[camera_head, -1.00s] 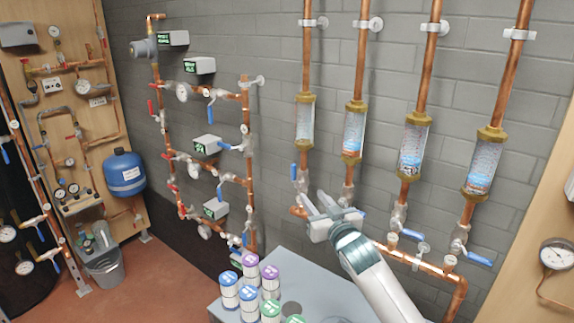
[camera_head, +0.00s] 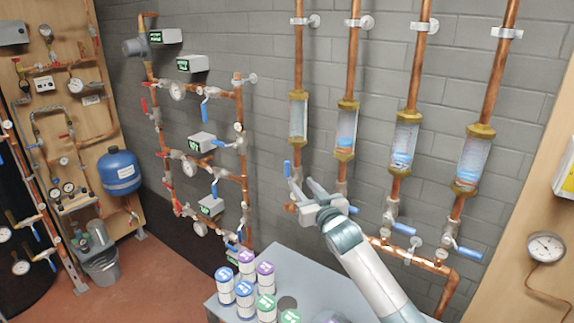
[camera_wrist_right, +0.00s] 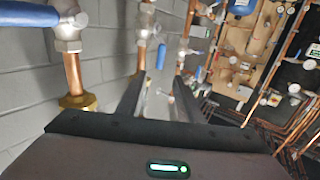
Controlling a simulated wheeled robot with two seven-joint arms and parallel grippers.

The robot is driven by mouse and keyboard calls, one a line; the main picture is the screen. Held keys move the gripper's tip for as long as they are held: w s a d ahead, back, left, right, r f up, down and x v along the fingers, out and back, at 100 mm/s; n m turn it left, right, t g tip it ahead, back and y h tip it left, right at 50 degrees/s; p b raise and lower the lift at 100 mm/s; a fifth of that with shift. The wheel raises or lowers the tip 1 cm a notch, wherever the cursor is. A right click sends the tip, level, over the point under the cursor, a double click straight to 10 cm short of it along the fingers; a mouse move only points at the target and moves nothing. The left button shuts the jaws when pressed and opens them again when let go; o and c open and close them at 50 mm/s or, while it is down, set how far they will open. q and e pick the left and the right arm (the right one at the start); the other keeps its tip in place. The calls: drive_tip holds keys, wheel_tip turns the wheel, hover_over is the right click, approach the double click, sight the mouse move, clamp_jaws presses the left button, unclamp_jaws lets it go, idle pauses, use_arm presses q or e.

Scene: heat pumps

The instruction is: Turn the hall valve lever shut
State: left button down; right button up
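Four blue-levered valves stand in a row under four glass flow tubes; I cannot read which one is the hall valve. The leftmost lever (camera_head: 287,168) points up along its pipe. The second is mostly hidden behind my right gripper (camera_head: 302,183). The third lever (camera_head: 404,229) and fourth lever (camera_head: 470,253) stick out sideways to the right. My right gripper is open and empty, its fingertips close to the leftmost valve. In the right wrist view, a blue lever (camera_wrist_right: 161,56) shows just beyond the fingertips, and another blue lever (camera_wrist_right: 30,14) lies at left. My left gripper is not in view.
A grey table (camera_head: 300,262) with several colour-topped cans stands below the arm. A copper pipe (camera_head: 430,266) runs low along the wall. More valves and gauges (camera_head: 177,91) stand at left, with a blue tank (camera_head: 119,172) beyond.

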sight(288, 167)
drive_tip(key=p+x, duration=0.2)
drive_tip(key=x, duration=0.6)
drive_tip(key=shift+w+a, duration=0.1)
drive_tip(key=shift+x, duration=1.35)
drive_tip(key=shift+w+f, duration=0.1)
drive_tip(key=shift+w, duration=0.15)
drive_tip(key=shift+b+x, duration=0.35)
drive_tip(key=shift+x, duration=0.85)
drive_tip(key=shift+a, duration=0.1)
drive_tip(key=shift+c, duration=0.6)
clamp_jaws()
